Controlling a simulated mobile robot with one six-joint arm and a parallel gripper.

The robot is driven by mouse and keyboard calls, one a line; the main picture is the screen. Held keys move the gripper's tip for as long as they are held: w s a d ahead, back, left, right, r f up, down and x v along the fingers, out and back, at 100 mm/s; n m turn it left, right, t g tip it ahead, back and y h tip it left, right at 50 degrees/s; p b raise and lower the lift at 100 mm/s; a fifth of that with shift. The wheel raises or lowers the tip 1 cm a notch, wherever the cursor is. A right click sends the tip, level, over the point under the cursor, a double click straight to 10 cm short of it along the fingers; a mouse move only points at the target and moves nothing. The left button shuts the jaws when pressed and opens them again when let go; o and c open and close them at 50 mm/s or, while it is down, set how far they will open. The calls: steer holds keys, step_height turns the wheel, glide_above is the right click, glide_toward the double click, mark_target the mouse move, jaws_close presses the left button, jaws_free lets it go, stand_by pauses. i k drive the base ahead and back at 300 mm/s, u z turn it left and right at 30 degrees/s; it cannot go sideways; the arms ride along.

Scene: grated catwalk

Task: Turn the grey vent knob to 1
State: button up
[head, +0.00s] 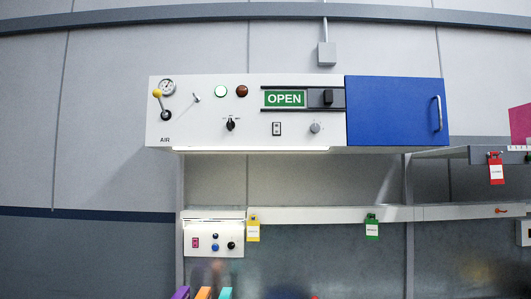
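A round grey knob (315,127) sits on the white control panel (200,130), towards its right end near the blue door. It is small in the head view; I cannot read which mark it points to or any numbers around it. My gripper is not in view, and nothing stands in front of the knob.
The panel also carries a black knob (231,125), a rocker switch (276,129), a yellow-tipped lever (161,104), a gauge (167,87), a green OPEN sign (285,98) and a blue door (394,110). A smaller switch box (213,239) hangs below. Tags hang from the rails.

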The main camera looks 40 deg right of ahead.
mark_target(315, 127)
steer(key=u, duration=1.25)
steer(key=i, duration=0.6)
steer(key=u, duration=0.75)
steer(key=k, duration=0.15)
steer(key=z, duration=3.4)
